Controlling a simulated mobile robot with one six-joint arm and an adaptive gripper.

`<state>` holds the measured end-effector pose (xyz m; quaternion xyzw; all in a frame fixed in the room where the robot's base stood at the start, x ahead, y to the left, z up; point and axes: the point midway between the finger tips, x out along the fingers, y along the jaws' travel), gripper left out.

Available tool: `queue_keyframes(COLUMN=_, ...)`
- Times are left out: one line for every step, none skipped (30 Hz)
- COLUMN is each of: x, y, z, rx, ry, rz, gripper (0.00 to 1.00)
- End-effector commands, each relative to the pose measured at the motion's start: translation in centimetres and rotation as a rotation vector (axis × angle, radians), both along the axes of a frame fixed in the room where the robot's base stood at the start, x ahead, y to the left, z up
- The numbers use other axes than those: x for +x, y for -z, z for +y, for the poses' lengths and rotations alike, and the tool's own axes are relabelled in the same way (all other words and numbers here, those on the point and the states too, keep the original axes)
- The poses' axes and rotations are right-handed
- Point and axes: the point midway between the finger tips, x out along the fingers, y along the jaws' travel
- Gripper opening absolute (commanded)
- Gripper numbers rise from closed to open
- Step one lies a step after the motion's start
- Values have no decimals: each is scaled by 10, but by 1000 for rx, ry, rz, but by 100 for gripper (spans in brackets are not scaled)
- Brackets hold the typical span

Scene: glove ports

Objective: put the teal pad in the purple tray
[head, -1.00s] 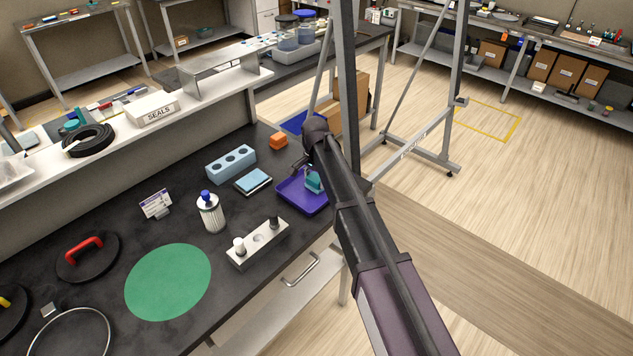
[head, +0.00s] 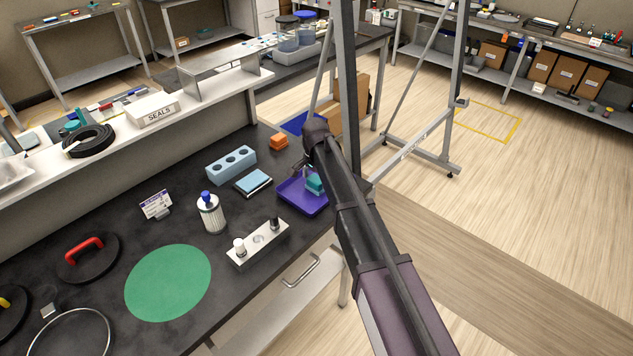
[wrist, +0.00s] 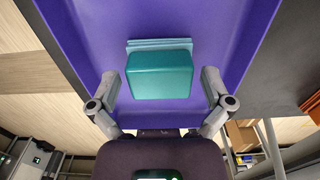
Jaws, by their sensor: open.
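The purple tray (head: 292,198) sits at the right edge of the dark bench, partly hidden behind my arm in the head view. It fills much of the wrist view (wrist: 85,45). The teal pad (head: 314,187) appears to lie inside the tray. In the wrist view the teal pad (wrist: 161,75) shows a paler blue-green strip along its far edge. My gripper (wrist: 160,88) is open, with one finger on each side of the pad and visible gaps between. In the head view my arm hides most of the gripper.
A white bottle (head: 210,213) stands farther left. A grey frame post (head: 345,80) rises close behind my arm.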

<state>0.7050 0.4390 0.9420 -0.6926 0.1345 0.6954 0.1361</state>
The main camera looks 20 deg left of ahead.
Motion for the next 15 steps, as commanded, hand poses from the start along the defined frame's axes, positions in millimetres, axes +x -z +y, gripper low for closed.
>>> queue_keyframes(x=0, y=-3, z=0, rx=0, ry=0, rz=0, gripper=100)
queue_keyframes(x=0, y=-4, z=0, rx=0, ry=0, rz=0, gripper=100)
queue_keyframes(x=0, y=-6, z=0, rx=0, ry=0, rz=0, gripper=100)
queue_keyframes(x=0, y=-8, z=0, rx=0, ry=0, rz=0, gripper=100)
queue_keyframes(x=0, y=-10, z=0, rx=0, ry=0, rz=0, gripper=100)
queue_keyframes(x=0, y=-12, z=0, rx=0, ry=0, rz=0, gripper=100)
queue_keyframes(x=0, y=-14, z=0, rx=0, ry=0, rz=0, gripper=100)
queue_keyframes(x=0, y=-17, z=0, rx=0, ry=0, rz=0, gripper=100)
queue_keyframes(x=0, y=-20, z=0, rx=0, ry=0, rz=0, gripper=100)
queue_keyframes(x=0, y=-22, z=0, rx=0, ry=0, rz=0, gripper=100)
queue_keyframes(x=0, y=-25, z=0, rx=0, ry=0, rz=0, gripper=100)
queue_keyframes(x=0, y=-28, z=0, rx=0, ry=0, rz=0, gripper=100)
queue_keyframes(x=0, y=-31, z=0, rx=0, ry=0, rz=0, gripper=100)
queue_keyframes(x=0, y=-33, z=0, rx=0, ry=0, rz=0, gripper=100)
queue_keyframes(x=0, y=-37, z=0, rx=0, ry=0, rz=0, gripper=100)
